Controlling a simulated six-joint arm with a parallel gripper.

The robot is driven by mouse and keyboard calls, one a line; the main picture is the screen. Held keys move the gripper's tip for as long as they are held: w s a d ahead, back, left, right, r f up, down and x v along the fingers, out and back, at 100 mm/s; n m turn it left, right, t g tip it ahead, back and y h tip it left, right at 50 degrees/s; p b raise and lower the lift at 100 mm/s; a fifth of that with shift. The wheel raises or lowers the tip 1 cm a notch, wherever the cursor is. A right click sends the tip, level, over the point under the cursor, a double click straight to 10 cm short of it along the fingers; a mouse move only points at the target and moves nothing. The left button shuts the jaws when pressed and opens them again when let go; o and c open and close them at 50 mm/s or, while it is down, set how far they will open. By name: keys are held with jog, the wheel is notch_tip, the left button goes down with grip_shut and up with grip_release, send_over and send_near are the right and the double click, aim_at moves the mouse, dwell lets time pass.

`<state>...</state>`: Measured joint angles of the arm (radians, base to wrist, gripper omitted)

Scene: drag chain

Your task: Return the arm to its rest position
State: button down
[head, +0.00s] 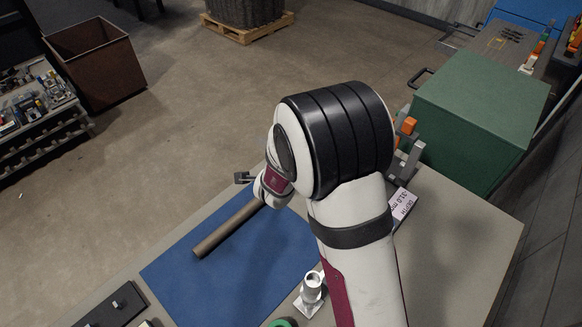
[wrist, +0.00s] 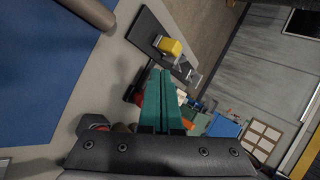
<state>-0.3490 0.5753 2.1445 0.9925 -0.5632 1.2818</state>
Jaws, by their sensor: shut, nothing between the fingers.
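My gripper (wrist: 160,72) shows in the wrist view as two teal fingers pressed together with nothing between them. They point out over the table's edge. In the head view, my white arm with a black ribbed joint rises from the front of the table and bends over to the left. My wrist end shows above the blue mat's far edge, and the fingertips cannot be made out there. A brown rod (head: 228,230) lies on the blue mat (head: 250,265), its upper end reaching the edge of my wrist in the picture. The rod's end also shows in the wrist view (wrist: 92,12).
Grey and orange parts (head: 405,127) and a depth label (head: 401,203) sit behind my arm. A white fitting (head: 312,288) stands close beside my arm. A yellow block (wrist: 170,46) lies near my fingers.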

jog(key=s+r+n+g+y, duration=0.2)
jog(key=s+r+n, duration=0.3)
jog(key=s, duration=0.3)
jog(key=s+r+n+g+y, duration=0.25)
jog(key=s+r+n, duration=0.2)
jog(key=s, duration=0.35)
jog(key=s+d+r+n+g, duration=0.1)
jog(key=s+d+n+g, duration=0.1)
jog(key=s, duration=0.7)
jog(key=s+d+r+n+g+h, duration=0.1)
jog(key=s+d+n+g, duration=0.1)
jog(key=s, duration=0.7)
jog(key=shift+s+d+r+n+g, duration=0.2)
jog(key=shift+s+d+n+g, duration=0.2)
jog(key=shift+d, duration=0.3)
